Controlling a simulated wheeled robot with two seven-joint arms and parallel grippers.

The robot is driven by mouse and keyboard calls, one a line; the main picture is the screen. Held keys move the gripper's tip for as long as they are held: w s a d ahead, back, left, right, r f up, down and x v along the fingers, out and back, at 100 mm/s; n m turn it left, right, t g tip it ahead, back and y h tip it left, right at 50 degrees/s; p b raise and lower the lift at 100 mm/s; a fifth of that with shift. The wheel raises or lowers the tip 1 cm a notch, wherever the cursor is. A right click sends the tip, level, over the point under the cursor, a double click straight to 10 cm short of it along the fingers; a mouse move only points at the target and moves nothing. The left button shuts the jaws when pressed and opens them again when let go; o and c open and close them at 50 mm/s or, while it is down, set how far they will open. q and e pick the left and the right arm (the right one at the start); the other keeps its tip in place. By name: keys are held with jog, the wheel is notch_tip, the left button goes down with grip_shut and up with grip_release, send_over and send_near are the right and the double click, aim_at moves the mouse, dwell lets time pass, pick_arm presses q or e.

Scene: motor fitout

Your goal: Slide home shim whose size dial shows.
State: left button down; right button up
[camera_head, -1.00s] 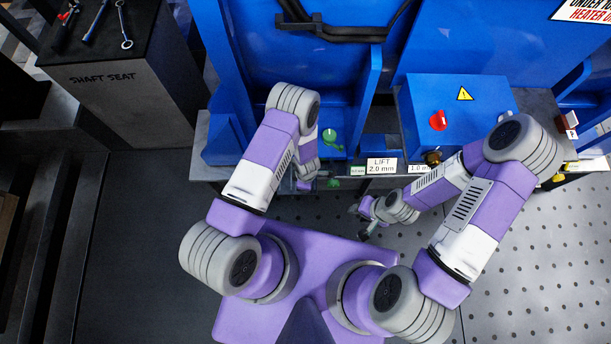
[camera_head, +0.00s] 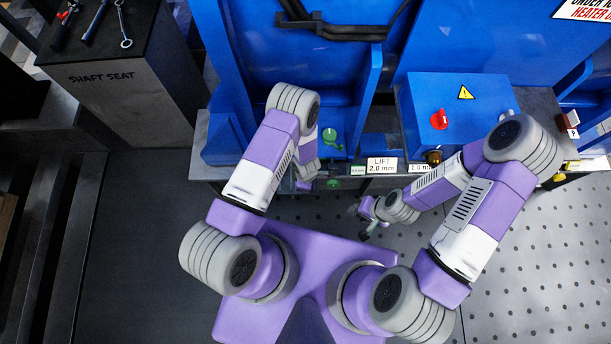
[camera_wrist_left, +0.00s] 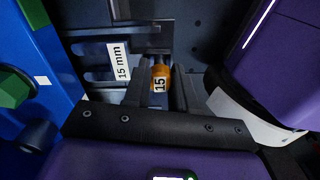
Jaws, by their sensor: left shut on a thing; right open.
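In the left wrist view, my left gripper (camera_wrist_left: 160,92) is shut on an orange handle (camera_wrist_left: 161,72) marked "15". Next to it is a dark slotted shim plate (camera_wrist_left: 92,50) with a white "15 mm" label (camera_wrist_left: 120,62); I cannot make out a decimal point. The join between handle and plate is partly hidden. In the head view, my left gripper (camera_head: 304,184) is small and mostly covered by its arm. My right gripper (camera_head: 361,221) is open and empty over the perforated floor. A sign (camera_head: 381,165) reads "LIFT 2.0 mm". I cannot make out a dial reading.
The blue machine frame (camera_head: 373,100) stands ahead, with a green knob (camera_head: 330,138) inside. A blue box (camera_head: 465,100) with a red knob (camera_head: 438,119) is at right. A "SHAFT SEAT" cabinet (camera_head: 130,100) with tools is at left. Perforated floor (camera_head: 530,250) is clear at right.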

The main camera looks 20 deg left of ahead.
pick_arm(q)
jog(key=shift+f, duration=0.1)
jog(key=c, duration=0.8)
grip_release()
notch_tip(320, 180, up, 8)
jog(key=p, duration=0.3)
jog(key=shift+f, duration=0.2)
jog(key=s+r+m+h+p, duration=0.1)
jog(key=s+r+m+p, duration=0.1)
jog(key=r+m, duration=0.3)
jog(key=s+r+m+h+p, duration=0.2)
jog(key=s+r+m, duration=0.2)
jog(key=r+m, duration=0.1)
jog(key=s+r+m+h+p, duration=0.1)
jog(key=s+r+m, duration=0.3)
jog(key=r+m, duration=0.2)
jog(key=shift+d+r+t+p, duration=0.15)
jog(key=shift+d+t+p, duration=0.15)
jog(key=shift+p, duration=0.1)
